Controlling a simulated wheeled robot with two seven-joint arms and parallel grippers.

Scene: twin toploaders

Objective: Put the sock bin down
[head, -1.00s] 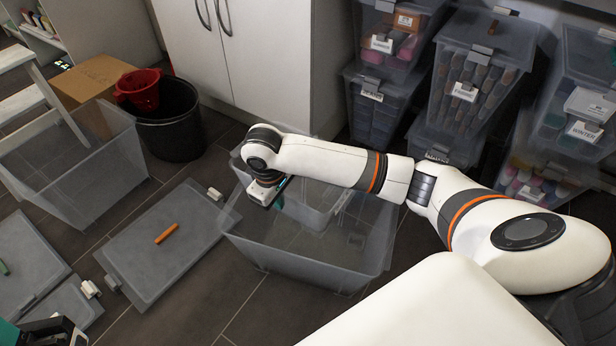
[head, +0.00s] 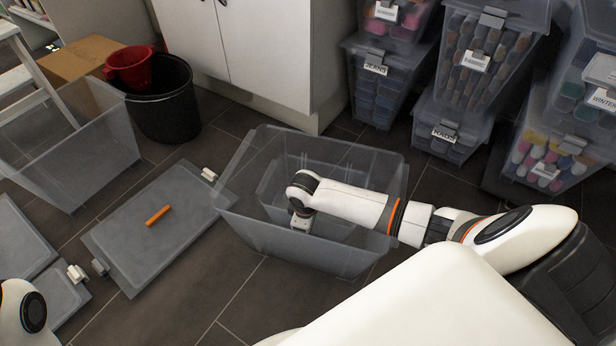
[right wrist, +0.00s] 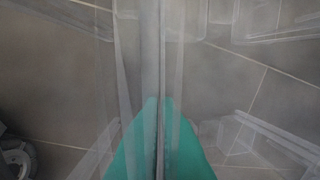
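A large clear grey open bin (head: 245,238) stands on the floor at the middle of the head view. A smaller clear bin (head: 268,180) shows inside its walls; no sock label is legible on either. My right arm reaches in from the right, and its gripper (head: 300,226) points down inside the large bin's outline. In the right wrist view the teal fingers (right wrist: 160,145) close on both sides of a thin clear wall, apparently the smaller bin's. Whether the smaller bin touches the large bin's floor is unclear. Only a link of my left arm shows, at the lower left.
A grey lid (head: 185,235) with an orange stick (head: 158,215) lies left of the large bin. Another clear bin (head: 75,165) and a black bucket (head: 165,110) stand farther left. Stacked full bins (head: 470,75) line the back right. White cupboards (head: 270,50) stand behind.

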